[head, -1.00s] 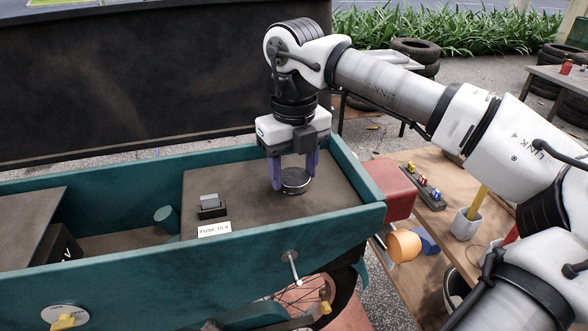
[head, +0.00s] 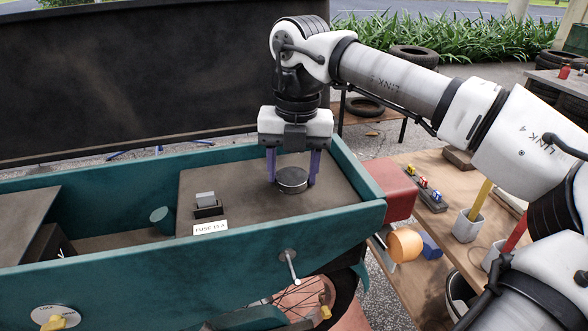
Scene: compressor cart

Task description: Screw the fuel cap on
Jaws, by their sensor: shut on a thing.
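The fuel cap (head: 292,181) is a dark round disc with a paler rim. It sits low at the brown top panel (head: 240,181) inside the teal cart (head: 150,259). My gripper (head: 292,178) points straight down over it, with its two purple fingers on either side of the cap, shut on it. The filler opening under the cap is hidden, so I cannot tell how the threads sit.
A grey block in a dark holder (head: 207,206) and a fuse label (head: 210,227) are left of the cap. The teal walls rise around the panel. A red box (head: 390,188) and a wooden bench (head: 440,240) stand to the right.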

